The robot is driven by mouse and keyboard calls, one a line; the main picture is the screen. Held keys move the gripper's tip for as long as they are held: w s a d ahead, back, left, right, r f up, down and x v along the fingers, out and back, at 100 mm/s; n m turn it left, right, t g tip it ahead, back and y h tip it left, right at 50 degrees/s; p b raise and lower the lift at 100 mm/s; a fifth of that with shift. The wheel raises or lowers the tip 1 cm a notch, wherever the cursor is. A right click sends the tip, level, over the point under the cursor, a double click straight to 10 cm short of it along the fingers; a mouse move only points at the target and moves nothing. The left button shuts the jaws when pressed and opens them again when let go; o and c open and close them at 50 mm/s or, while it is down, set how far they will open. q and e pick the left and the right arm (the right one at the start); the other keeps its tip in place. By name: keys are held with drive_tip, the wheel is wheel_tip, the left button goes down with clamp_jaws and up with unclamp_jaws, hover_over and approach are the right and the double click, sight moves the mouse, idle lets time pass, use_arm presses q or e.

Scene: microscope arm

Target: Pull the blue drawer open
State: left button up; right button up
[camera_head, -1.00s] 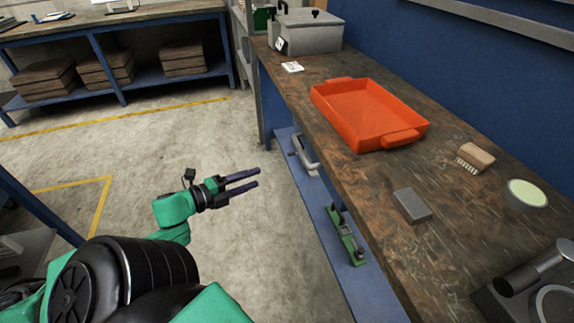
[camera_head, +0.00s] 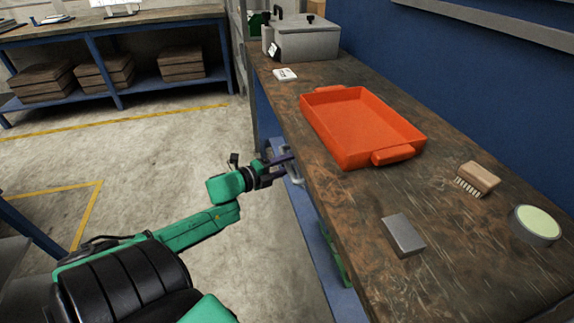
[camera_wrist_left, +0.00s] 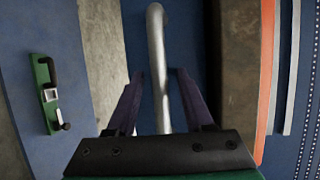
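The blue drawer's front (camera_wrist_left: 188,38) shows in the left wrist view behind a curved grey metal handle (camera_wrist_left: 157,85). In the head view the bench edge hides most of the drawer, and only a bit of the handle (camera_head: 294,175) shows below that edge. My left gripper (camera_head: 290,158) is at the handle under the bench edge. In the left wrist view my left gripper (camera_wrist_left: 160,73) is open, with one dark purple finger on each side of the handle bar. Gaps show between bar and fingers. My right gripper is out of view.
The wooden bench top (camera_head: 340,215) overhangs close to my left gripper. On it are an orange tray (camera_head: 365,125), a grey block (camera_head: 403,236), a brush (camera_head: 478,178) and a round tin (camera_head: 536,224). The floor left is clear.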

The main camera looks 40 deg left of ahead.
use_arm(q)
clamp_jaws()
idle(1.3)
